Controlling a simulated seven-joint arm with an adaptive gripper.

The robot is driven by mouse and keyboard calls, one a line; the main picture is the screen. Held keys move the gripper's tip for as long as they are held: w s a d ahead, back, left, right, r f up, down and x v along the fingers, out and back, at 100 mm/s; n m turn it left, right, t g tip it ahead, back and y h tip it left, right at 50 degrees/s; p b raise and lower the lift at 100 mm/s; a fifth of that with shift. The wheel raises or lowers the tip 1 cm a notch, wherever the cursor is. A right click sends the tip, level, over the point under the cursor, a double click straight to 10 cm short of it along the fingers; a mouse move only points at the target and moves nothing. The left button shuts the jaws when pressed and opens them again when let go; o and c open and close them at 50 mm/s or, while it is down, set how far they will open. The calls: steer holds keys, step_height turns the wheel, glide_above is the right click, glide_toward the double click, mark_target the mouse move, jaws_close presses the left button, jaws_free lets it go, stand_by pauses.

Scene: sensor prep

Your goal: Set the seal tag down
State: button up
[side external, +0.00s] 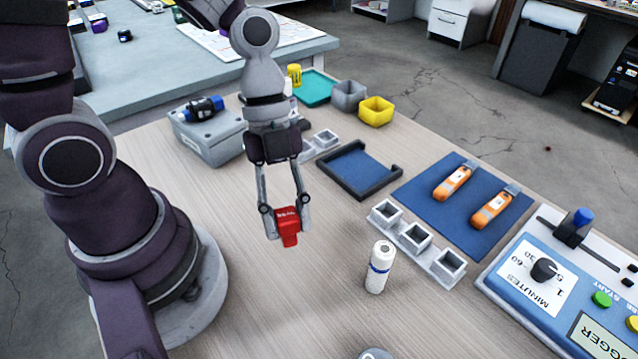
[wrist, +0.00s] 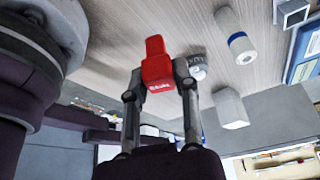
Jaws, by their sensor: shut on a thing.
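The seal tag (side external: 288,226) is a small red piece with white lettering on its face. My gripper (side external: 288,218) is shut on it and holds it in the air above the wooden table, left of the white cylinder. In the wrist view the seal tag (wrist: 158,66) sits between the two fingertips (wrist: 157,88), with its narrower end pointing to the top of the picture. The height of the tag over the table is hard to judge.
A white cylinder with a blue band (side external: 379,268) stands near a grey rack with square sockets (side external: 416,240). A blue mat (side external: 447,225) holds two orange devices. A dark-rimmed blue tray (side external: 358,169) lies behind. A control panel (side external: 540,290) is at right. Table between my base and the cylinder is clear.

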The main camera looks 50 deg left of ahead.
steer(key=shift+m, duration=0.4)
step_height(320, 180, down, 8)
steer(key=shift+s+d+r, duration=0.1)
steer(key=shift+s, duration=0.05)
steer(key=o, duration=0.7)
steer(key=shift+o, duration=0.2)
steer(key=a+r+n+t+y, duration=0.2)
steer(key=a+r+n+t, duration=0.1)
steer(key=r+n, duration=0.6)
steer(key=w+a+r+n+t+y, duration=0.1)
steer(key=a+r+n+t, duration=0.3)
steer(key=r+n, duration=0.5)
steer(key=shift+w+a+n+y, duration=0.25)
steer(key=shift+a+n+y, duration=0.6)
steer(key=shift+n, duration=1.45)
